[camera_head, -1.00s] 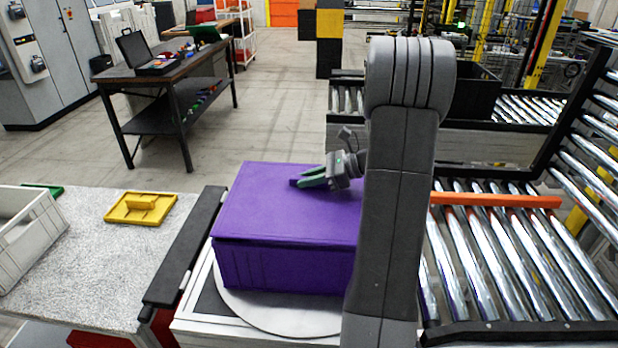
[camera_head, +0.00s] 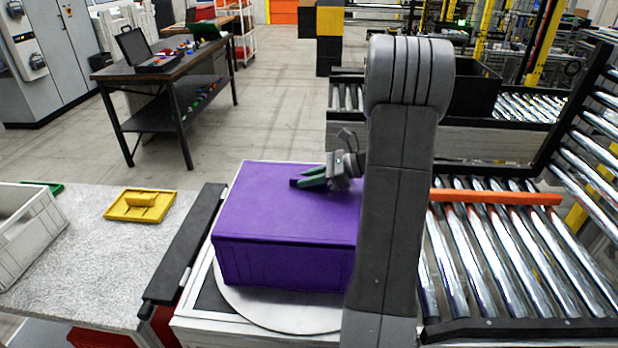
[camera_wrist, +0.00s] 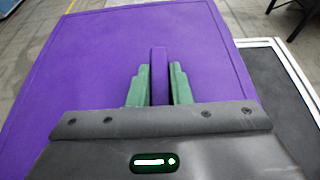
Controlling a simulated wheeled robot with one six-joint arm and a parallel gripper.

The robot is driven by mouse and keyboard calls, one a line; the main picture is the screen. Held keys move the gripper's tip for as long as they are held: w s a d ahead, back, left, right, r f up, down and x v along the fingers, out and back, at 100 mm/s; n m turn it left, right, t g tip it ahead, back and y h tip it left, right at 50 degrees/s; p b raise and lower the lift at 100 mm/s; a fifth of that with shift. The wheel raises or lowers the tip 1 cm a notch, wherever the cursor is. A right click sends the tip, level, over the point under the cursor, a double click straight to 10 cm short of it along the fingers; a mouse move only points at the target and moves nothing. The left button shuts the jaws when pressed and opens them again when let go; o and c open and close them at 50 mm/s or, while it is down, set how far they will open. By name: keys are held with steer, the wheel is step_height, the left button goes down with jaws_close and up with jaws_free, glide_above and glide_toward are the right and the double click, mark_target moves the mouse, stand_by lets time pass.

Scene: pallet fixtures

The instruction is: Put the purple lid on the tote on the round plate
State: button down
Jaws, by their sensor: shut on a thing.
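The purple lid (camera_head: 270,202) lies flat on top of the purple tote (camera_head: 285,265), with its edges lined up with the tote's walls as far as I can see. The tote stands on the round plate (camera_head: 262,312). My gripper (camera_head: 304,182) is over the lid, its green fingers shut on the lid's upright purple handle. In the wrist view my gripper (camera_wrist: 159,88) has one finger on each side of the handle, and the lid (camera_wrist: 120,55) fills most of the picture. My arm hides the right side of the tote and lid.
A speckled table (camera_head: 90,250) at the left carries a yellow lid (camera_head: 140,206) and a grey tote (camera_head: 25,235). A roller conveyor (camera_head: 500,260) with an orange bar (camera_head: 495,197) lies to the right. A dark workbench (camera_head: 170,75) stands behind.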

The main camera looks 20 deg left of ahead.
steer(key=shift+f, duration=0.2)
steer(key=c, duration=1.3)
jaws_free()
steer(key=shift+o, duration=0.2)
steer(key=b+v, duration=0.2)
steer(key=v, duration=1.2)
steer(key=shift+s+a+f, duration=0.1)
steer(key=shift+a, duration=0.05)
steer(key=p+x, duration=0.2)
steer(key=x, duration=1.1)
steer(key=shift+a+f, duration=0.1)
steer(key=shift+a, duration=0.25)
steer(key=shift+r, duration=0.25)
steer(key=shift+d, duration=0.1)
